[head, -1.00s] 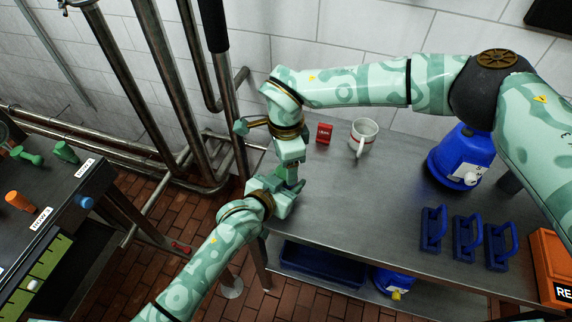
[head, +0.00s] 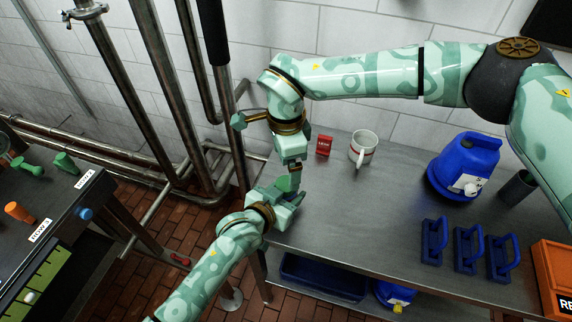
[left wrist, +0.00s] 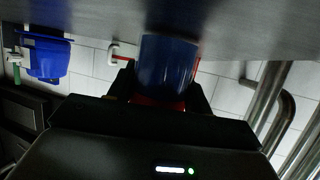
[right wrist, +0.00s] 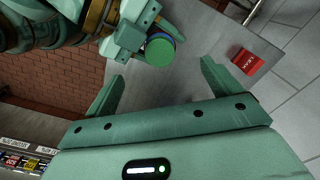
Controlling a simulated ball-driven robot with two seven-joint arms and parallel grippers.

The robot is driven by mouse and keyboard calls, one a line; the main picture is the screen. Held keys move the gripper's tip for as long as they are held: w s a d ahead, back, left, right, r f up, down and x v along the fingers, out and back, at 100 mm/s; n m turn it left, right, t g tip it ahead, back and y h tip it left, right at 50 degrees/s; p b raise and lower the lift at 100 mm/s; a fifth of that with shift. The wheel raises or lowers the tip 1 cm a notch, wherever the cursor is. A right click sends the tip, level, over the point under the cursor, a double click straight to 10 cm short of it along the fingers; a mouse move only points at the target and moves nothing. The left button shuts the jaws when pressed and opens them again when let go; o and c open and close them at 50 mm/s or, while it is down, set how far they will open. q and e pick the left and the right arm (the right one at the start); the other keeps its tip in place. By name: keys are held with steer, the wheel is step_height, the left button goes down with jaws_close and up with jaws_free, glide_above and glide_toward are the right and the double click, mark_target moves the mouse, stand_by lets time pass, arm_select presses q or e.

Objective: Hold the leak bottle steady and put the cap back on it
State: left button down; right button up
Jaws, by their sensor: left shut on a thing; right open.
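The leak bottle shows in the left wrist view as a dark blue cylinder (left wrist: 167,62) with red at its gripper end. My left gripper (head: 291,194) is shut on it, near the left end of the steel table. The bottle's round green top, which looks like the cap (right wrist: 159,50), faces my right wrist camera. A blue edge shows beside it. I cannot tell whether this cap is fully seated. My right gripper (head: 293,178) is open just above the bottle, its fingers on either side of the green top in the right wrist view. The grippers mostly hide the bottle in the head view.
A red block marked LEAK (head: 324,146) and a white mug (head: 363,148) stand right of the grippers. A blue jug (head: 465,165), several blue handled tools (head: 467,249) and an orange box (head: 553,275) are farther right. Pipes (head: 233,120) rise behind the left side.

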step_height(320, 180, up, 10)
steer(key=shift+f, duration=0.15)
arm_select(q)
steer(key=c, duration=0.6)
jaws_free()
steer(key=shift+o, duration=0.2)
steer(key=p+v, duration=0.4)
steer(key=v, duration=1.2)
arm_select(e)
steer(key=shift+s+r, duration=0.1)
steer(key=shift+r, duration=2.45)
arm_select(q)
steer(key=shift+s+a+f, duration=0.1)
steer(key=shift+s+a, duration=0.05)
